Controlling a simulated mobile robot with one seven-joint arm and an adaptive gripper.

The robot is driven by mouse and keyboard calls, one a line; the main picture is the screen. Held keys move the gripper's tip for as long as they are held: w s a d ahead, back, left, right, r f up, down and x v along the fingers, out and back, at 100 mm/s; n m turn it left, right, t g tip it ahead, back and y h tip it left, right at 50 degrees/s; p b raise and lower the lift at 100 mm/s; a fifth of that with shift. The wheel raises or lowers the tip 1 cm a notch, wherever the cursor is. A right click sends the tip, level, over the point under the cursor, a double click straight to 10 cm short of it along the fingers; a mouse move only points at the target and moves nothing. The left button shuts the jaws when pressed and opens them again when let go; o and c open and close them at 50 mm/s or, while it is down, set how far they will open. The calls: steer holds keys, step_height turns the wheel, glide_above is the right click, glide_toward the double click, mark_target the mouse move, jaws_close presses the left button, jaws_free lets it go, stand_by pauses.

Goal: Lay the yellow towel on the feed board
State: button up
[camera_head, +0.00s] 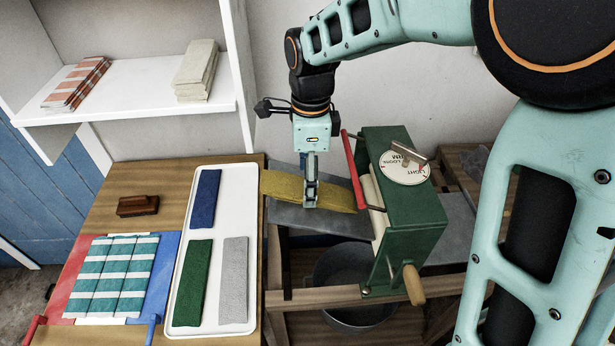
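The yellow towel (283,186) is a long flat strip lying across the view above the grey feed board (290,216). Its left end reaches the tray's right edge in the picture, and its right end is close to the rollers of the green wringer (408,205). My gripper (311,194) points down at the towel's middle, with its fingers at the towel's long sides, and looks shut on it. I cannot tell whether the towel touches the board. The fingers hide a narrow band of the towel.
A white tray (211,321) on the wooden table holds blue, green and grey towels. A striped teal towel (118,275) and a brown brush (137,205) lie left of it. The wringer has a wooden crank handle (413,285) and a red bar (354,168). A metal tub (350,318) stands below.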

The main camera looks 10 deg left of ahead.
step_height(320, 180, up, 12)
steer(key=shift+d, duration=0.15)
stand_by(0.6)
steer(key=shift+w+d, duration=0.1)
stand_by(0.5)
